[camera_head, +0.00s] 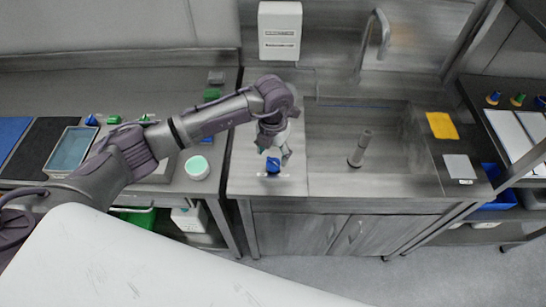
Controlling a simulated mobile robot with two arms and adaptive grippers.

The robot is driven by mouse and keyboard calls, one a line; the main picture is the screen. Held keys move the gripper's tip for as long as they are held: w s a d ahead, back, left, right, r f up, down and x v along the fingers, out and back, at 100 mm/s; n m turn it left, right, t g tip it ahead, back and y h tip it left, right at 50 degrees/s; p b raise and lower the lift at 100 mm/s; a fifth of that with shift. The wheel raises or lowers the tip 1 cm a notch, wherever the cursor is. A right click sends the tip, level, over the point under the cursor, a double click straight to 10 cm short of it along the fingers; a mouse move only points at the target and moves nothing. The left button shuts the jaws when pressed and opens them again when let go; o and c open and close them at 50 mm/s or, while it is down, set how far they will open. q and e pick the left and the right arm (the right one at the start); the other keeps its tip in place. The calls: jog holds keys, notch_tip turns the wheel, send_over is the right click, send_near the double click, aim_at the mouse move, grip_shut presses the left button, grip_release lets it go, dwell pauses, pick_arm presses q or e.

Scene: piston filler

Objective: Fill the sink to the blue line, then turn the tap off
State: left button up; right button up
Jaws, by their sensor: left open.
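The grey metal sink (325,165) is right of centre, with a thin blue line (345,105) along its upper back wall. A grey upright pipe (360,148) stands in the basin. I cannot make out a water surface. The curved tap spout (383,35) rises behind the sink, and no stream shows below it. A blue knob (273,166) sits on the counter left of the basin. My left gripper (275,154) is open just above and behind the knob, its fingers pointing down; I cannot tell whether they touch it. My right gripper is out of view.
A white dispenser (280,31) hangs on the back wall. A yellow cloth (442,125) and a grey pad (460,168) lie right of the basin. A round pale-green-topped container (197,167) and a blue-grey tray (70,150) are on the left bench. A white surface (150,265) fills the lower left.

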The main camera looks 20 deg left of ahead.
aim_at(273, 163)
pick_arm(q)
jog(key=shift+f, duration=2.1)
jog(key=c, duration=1.1)
